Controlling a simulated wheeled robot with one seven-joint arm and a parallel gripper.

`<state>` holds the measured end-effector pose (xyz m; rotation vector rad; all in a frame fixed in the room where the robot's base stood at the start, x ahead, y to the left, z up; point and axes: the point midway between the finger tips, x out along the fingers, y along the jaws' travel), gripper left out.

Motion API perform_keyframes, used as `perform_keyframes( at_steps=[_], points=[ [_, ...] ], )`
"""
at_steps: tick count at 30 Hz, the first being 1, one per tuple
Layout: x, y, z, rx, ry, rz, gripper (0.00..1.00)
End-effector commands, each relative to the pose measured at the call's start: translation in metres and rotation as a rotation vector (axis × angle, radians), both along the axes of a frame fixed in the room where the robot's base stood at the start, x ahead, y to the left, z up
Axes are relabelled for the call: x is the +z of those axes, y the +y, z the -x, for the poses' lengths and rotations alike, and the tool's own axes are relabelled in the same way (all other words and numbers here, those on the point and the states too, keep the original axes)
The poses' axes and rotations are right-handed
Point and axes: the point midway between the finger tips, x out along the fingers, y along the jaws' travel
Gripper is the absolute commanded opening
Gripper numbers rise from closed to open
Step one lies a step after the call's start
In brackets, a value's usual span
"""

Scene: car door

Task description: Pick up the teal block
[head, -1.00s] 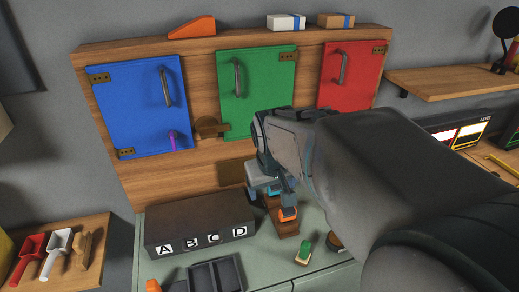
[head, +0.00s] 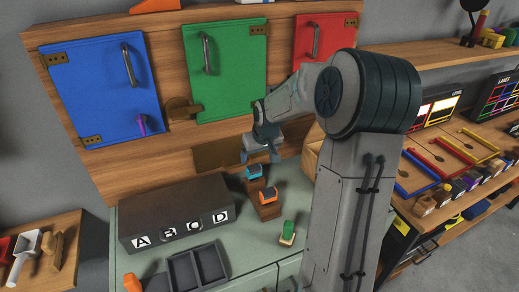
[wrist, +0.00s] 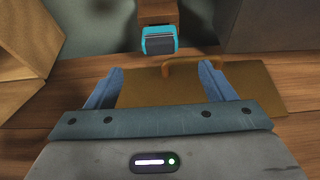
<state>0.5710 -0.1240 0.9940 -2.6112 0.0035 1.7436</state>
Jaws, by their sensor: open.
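The teal block (head: 254,172) has a dark middle and sits on a brown wooden stand behind an orange block. In the wrist view the teal block (wrist: 160,41) is at top centre on its brown support (wrist: 158,12). My gripper (head: 259,157) is open and empty, just behind and above the teal block. In the wrist view its two blue fingers (wrist: 160,84) are spread wide, and the block lies beyond the fingertips, apart from them.
The orange block (head: 268,194) is close in front. A dark box lettered A to D (head: 175,215) stands left, and a green block (head: 288,230) front right. The cabinet with blue, green and red doors (head: 225,65) rises behind.

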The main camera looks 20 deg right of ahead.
Motion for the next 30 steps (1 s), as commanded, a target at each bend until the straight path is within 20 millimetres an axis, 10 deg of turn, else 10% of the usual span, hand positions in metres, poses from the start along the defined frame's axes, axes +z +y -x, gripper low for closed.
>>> perform_keyframes(
  at_steps=[15,30],
  points=[
    [-0.083,0.001,-0.034,0.0,0.001,-0.001,0.76],
    [-0.095,0.0,-0.039,0.0,0.0,0.0,0.74]
  ],
)
